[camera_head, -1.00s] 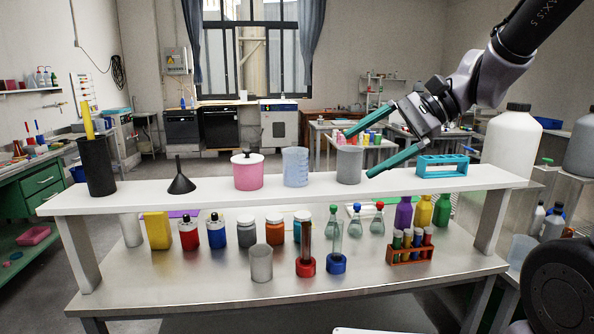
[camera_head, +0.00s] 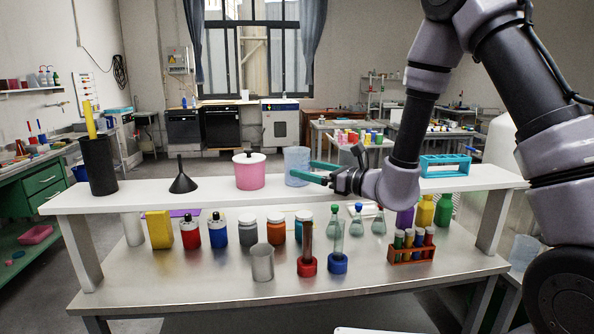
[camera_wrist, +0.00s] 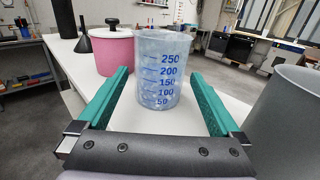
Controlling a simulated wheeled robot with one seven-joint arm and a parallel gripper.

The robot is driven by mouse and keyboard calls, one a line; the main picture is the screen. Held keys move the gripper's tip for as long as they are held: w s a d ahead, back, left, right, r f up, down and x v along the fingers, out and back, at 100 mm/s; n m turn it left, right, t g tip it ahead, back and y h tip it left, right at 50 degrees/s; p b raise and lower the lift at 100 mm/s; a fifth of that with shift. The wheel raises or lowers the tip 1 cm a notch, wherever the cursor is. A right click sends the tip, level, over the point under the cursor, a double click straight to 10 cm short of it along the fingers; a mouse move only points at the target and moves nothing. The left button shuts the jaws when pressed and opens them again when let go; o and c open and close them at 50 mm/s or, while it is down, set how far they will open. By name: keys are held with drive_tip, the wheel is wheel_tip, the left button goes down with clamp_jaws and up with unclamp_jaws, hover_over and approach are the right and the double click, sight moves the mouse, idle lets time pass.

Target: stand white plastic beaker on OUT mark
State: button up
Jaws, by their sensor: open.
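The translucent whitish plastic beaker with blue graduations (camera_head: 297,158) stands upright on the white raised shelf (camera_head: 216,191). It also shows in the wrist view (camera_wrist: 164,65), in front of and partly between my fingers. My gripper (camera_head: 302,170) has teal fingers, level and open, one on each side of the beaker. In the wrist view my gripper (camera_wrist: 160,73) holds nothing, and a gap shows between each finger and the beaker. No OUT mark can be made out in either view.
A pink lidded pot (camera_head: 249,173) stands left of the beaker, with a black funnel (camera_head: 183,182) further left. A grey cup (camera_wrist: 292,118) stands close to my right finger in the wrist view. A teal rack (camera_head: 445,166) is on the shelf's right; several bottles crowd the table below.

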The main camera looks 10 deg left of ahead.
sight(288, 160)
drive_tip(key=shift+x, duration=1.05)
drive_tip(key=shift+r+x, duration=0.2)
drive_tip(key=shift+x, duration=1.15)
drive_tip(key=shift+r+x, duration=0.2)
drive_tip(key=shift+x, duration=1.2)
drive_tip(key=c, duration=1.5)
drive_tip(key=shift+r, duration=0.2)
